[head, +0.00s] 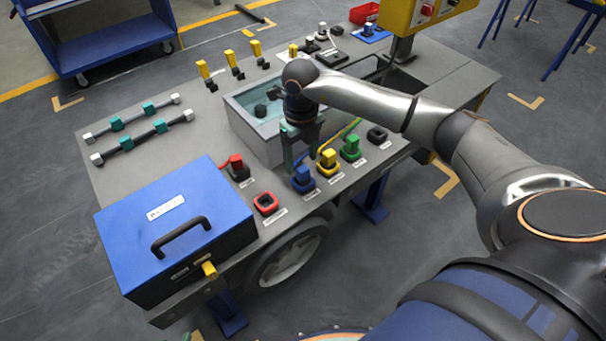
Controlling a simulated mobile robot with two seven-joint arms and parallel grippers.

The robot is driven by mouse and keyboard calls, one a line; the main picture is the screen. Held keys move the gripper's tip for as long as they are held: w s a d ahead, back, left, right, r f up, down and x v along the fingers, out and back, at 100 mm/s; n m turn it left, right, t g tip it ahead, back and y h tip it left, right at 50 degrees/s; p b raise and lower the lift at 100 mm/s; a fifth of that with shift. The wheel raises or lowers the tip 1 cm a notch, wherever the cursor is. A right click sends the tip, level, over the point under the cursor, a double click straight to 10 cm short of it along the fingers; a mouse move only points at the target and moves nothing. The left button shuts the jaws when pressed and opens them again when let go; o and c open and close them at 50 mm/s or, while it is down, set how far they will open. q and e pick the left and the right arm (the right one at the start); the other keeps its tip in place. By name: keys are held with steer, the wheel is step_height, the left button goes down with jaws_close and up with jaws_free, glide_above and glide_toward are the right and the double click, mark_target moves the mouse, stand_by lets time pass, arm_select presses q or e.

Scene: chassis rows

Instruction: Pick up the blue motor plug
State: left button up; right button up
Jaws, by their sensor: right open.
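A blue plug (303,175) stands upright in a blue socket on the near edge of the grey chassis deck (190,145). The label beside it is too small to read, so I cannot tell for certain that it is the motor plug. My right gripper (301,158) points down just above and behind this plug, with its fingers apart and nothing seen between them. I cannot tell whether a finger touches the plug. Another small blue-topped piece (369,30) sits on a blue pad at the far right. My left gripper is out of view.
Yellow (328,159) and green (352,147) plugs stand to the right. A red plug (237,163) and an empty red socket (266,203) are to the left. A blue case (178,222) fills the near left corner. An open tray (248,133) lies behind my gripper.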

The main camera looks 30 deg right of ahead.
mark_target(303, 168)
steer(key=f, duration=0.5)
steer(key=shift+w+d+f, duration=0.15)
steer(key=shift+d+f, duration=0.2)
jaws_close()
stand_by(0.3)
